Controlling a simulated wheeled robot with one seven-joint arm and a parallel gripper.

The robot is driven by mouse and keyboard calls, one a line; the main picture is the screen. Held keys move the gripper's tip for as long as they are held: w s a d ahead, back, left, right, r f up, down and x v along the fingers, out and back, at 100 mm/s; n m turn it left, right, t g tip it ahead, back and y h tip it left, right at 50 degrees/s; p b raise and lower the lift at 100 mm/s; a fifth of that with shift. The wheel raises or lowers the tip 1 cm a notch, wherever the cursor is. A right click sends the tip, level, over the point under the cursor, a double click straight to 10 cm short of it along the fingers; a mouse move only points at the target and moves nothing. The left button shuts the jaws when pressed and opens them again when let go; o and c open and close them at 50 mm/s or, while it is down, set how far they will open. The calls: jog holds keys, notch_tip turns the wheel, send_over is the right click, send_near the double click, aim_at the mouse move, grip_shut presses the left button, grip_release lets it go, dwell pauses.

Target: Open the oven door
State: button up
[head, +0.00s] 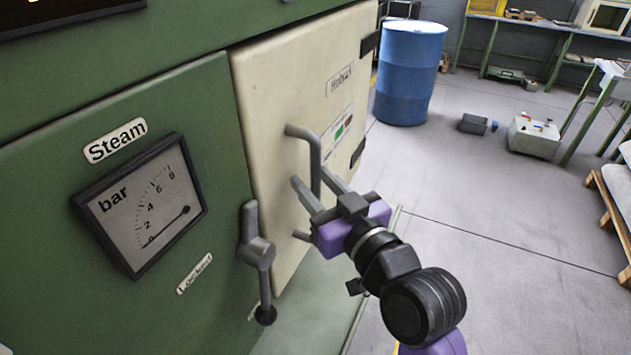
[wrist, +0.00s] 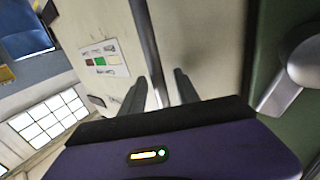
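The oven door (head: 285,95) is a cream panel on the green machine, with hinges on its right side. It looks shut or nearly shut; I cannot tell exactly. A grey bar handle (head: 315,155) stands out from the door. My gripper (head: 311,179) has one finger on each side of the handle. In the wrist view, the handle (wrist: 147,45) runs between the fingers of my gripper (wrist: 160,76), with gaps visible, so it is open around the bar. A grey latch lever (head: 257,250) with a black knob hangs left of the door; it also shows in the wrist view (wrist: 300,70).
A steam gauge (head: 140,205) is on the green front (head: 60,270) left of the door. A blue barrel (head: 408,75) stands behind the door's hinge side. Grey boxes (head: 533,137) lie on the floor further right. The floor right of my arm is clear.

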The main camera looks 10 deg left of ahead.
grip_shut()
dwell(1.4)
